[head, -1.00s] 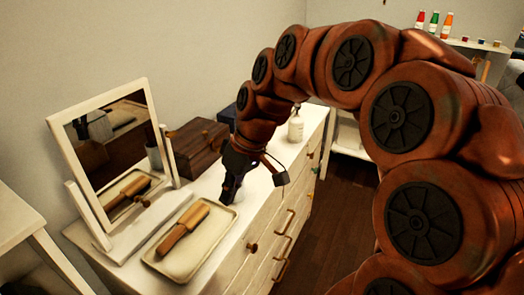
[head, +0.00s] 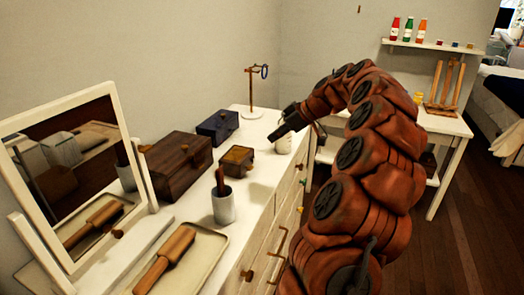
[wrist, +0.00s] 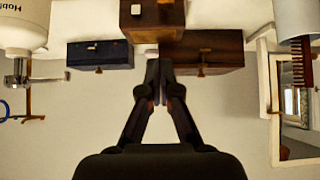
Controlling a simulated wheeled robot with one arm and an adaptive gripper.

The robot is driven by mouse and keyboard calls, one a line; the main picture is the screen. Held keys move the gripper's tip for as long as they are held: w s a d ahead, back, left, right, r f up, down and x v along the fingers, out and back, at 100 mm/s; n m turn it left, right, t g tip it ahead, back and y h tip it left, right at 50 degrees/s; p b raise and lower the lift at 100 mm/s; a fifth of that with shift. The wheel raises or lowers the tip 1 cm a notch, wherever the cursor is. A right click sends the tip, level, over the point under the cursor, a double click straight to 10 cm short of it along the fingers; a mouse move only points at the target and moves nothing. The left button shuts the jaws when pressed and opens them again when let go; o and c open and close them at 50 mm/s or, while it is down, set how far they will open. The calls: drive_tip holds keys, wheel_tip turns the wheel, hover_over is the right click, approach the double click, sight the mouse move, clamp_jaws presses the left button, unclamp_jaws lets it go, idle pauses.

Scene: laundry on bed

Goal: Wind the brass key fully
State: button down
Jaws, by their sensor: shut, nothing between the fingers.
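No brass key can be made out for certain. A small brown box (head: 237,160) with a brass-coloured fitting on its side stands on the white dresser; it shows at the top of the wrist view (wrist: 150,22). A dark wooden box (head: 178,163) with a small knob stands left of it, also in the wrist view (wrist: 208,52). A blue box (head: 217,127) with a small front fitting stands behind, also in the wrist view (wrist: 98,55). My gripper (head: 273,136) is shut and empty, above the dresser to the right of the boxes; its fingertips show in the wrist view (wrist: 159,68).
A tilted mirror (head: 75,170) is at left. A white bottle (head: 283,145) is under my gripper. A thin stand with a blue ring (head: 251,88) is at the back.

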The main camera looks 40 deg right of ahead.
drive_tip(key=p, duration=0.2)
hover_over(246, 167)
drive_tip(key=s+d, duration=0.2)
drive_tip(key=f, duration=0.6)
drive_tip(key=shift+d+f, duration=0.2)
drive_tip(key=shift+f, duration=0.2)
wheel_tip(246, 167, down, 2)
drive_tip(key=shift+d+f+p, duration=0.1)
drive_tip(key=shift+d+p, duration=0.05)
drive_tip(key=shift+p, duration=0.15)
drive_tip(key=shift+f, duration=0.8)
